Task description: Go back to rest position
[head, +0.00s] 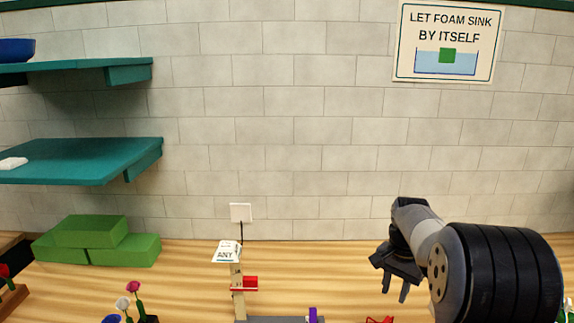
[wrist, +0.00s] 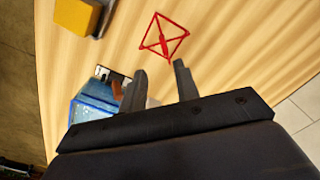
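My gripper (head: 398,280) hangs over the right part of the wooden table in the head view, fingers pointing down. In the wrist view its two fingers (wrist: 160,85) stand apart with nothing between them, so it is open and empty. The fingers are above the table top and do not appear to touch anything.
A red wire frame (wrist: 164,38) lies on the table beyond the fingers. A blue-sided container (wrist: 92,103) is left of them, and a yellow block (wrist: 78,14) is at the upper left. Green foam blocks (head: 95,255), flowers (head: 133,287) and a stand (head: 238,290) are farther left.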

